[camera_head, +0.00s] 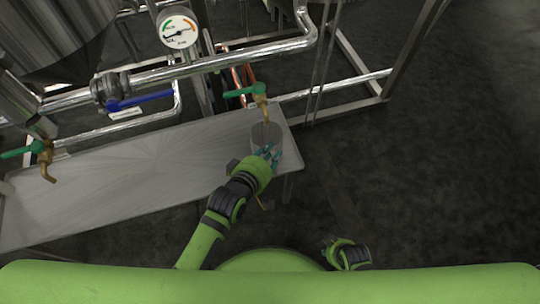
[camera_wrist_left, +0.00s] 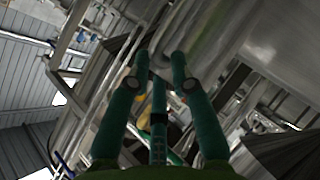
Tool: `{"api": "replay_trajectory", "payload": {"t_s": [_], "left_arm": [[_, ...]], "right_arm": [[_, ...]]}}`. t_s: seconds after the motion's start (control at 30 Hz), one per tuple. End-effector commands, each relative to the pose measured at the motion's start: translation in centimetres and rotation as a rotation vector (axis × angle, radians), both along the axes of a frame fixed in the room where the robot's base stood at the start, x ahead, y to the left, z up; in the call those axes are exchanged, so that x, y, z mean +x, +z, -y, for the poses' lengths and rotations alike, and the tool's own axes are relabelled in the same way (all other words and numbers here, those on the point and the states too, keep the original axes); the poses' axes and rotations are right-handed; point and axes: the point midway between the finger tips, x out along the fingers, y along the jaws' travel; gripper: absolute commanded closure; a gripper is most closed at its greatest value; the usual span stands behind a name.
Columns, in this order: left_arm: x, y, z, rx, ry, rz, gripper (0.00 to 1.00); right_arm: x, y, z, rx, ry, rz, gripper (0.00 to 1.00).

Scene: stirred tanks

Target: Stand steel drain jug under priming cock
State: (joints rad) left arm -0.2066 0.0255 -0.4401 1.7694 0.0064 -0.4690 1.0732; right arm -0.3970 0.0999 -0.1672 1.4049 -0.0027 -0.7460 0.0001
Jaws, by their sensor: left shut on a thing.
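The steel drain jug (camera_head: 264,133) stands or hangs at the right end of the steel bench; whether its base touches is hidden. A brass cock with a green handle (camera_head: 260,97) is just above it, its spout pointing down over the jug's mouth. My left gripper (camera_head: 270,153) is shut on the jug's near side. In the left wrist view the two dark green fingers (camera_wrist_left: 160,58) reach up to a blurred grey metal surface, probably the jug (camera_wrist_left: 185,42). My right gripper (camera_head: 332,243) is low in the head view, away from the bench; its fingers are too small to read.
The long steel bench (camera_head: 100,183) has free room to the left of the jug. Another brass cock with a green handle (camera_head: 44,158) is at the far left. A pressure gauge (camera_head: 178,28) and steel pipes (camera_head: 220,62) run behind the bench. Dark floor is clear at right.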

Motion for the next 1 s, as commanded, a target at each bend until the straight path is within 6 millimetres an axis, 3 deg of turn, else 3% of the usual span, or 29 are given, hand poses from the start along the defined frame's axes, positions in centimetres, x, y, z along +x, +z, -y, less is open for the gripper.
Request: {"api": "replay_trajectory", "payload": {"t_s": [0.43,0.47,0.5,0.87,1.0], "left_arm": [[0.1,-0.8,0.0,-0.003,0.000,0.006,1.00],[0.0,-0.8,0.0,-0.002,0.000,0.004,0.65],[0.0,-0.8,0.0,-0.002,0.000,0.004,0.53],[0.1,-0.6,0.0,-0.003,-0.001,0.005,0.53],[-1.2,0.1,-0.6,-0.002,0.000,0.002,0.53]], "right_arm": [[-0.2,0.2,-0.1,0.000,-0.003,-0.015,0.60],[-0.2,0.3,-0.1,-0.001,-0.002,-0.016,0.60],[-0.2,0.3,-0.1,-0.001,-0.002,-0.016,0.60],[-0.2,0.4,0.0,-0.001,-0.003,-0.014,0.60],[0.0,0.2,0.0,0.000,0.001,0.003,0.60]]}}
